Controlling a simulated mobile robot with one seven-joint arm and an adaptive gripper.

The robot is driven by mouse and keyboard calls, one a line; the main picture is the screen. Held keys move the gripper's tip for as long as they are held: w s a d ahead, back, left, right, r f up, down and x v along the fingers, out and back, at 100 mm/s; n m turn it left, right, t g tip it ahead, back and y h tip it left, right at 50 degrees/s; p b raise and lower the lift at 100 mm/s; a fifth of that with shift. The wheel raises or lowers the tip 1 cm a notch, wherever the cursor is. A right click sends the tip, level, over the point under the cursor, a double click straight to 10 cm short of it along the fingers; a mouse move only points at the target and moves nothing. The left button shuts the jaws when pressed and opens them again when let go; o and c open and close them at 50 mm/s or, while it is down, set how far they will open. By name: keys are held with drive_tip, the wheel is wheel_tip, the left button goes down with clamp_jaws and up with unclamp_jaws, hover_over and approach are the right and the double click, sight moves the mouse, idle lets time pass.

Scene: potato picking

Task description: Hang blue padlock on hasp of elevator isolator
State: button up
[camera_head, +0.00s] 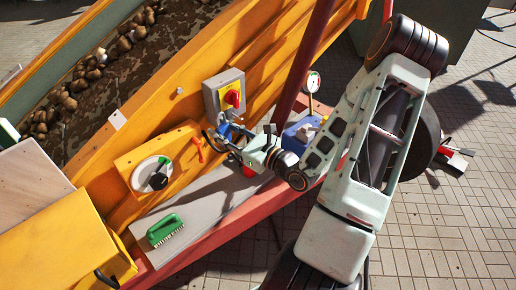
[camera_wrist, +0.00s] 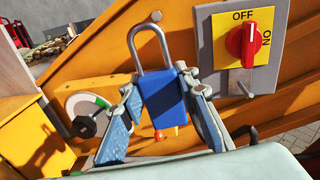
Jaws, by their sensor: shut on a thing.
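The blue padlock (camera_wrist: 163,100) stands upright between the finger pads of my gripper (camera_wrist: 165,108) in the wrist view, its steel shackle (camera_wrist: 150,27) pointing up. Whether the shackle is latched is unclear. My gripper (camera_head: 229,136) is shut on the padlock body. The elevator isolator (camera_wrist: 268,72) is a grey box with a yellow plate and a red switch (camera_wrist: 249,41), to the right of the padlock. A grey metal tab (camera_wrist: 240,83), apparently the hasp, is below the switch. In the head view the isolator (camera_head: 211,98) is just above my gripper; the padlock is apart from the tab.
The isolator is on the orange elevator side (camera_head: 165,100). A round dial with a black knob (camera_head: 152,175) sits left of my gripper. A green brush (camera_head: 165,229) lies on the grey shelf (camera_head: 200,205). A blue item (camera_head: 300,130) and a gauge (camera_head: 313,82) are to the right.

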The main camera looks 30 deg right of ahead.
drive_tip(key=w+d+f+t+h+b, duration=0.1)
drive_tip(key=w+d+f+h+b, duration=0.15)
drive_tip(key=d+f+b, duration=0.95)
drive_tip(key=b+x, duration=0.5)
drive_tip(key=x, duration=0.3)
drive_tip(key=shift+d+b, duration=0.35)
drive_tip(key=shift+d, duration=0.05)
idle(0.4)
drive_tip(key=shift+w, duration=0.15)
idle(0.4)
drive_tip(key=o, duration=1.3)
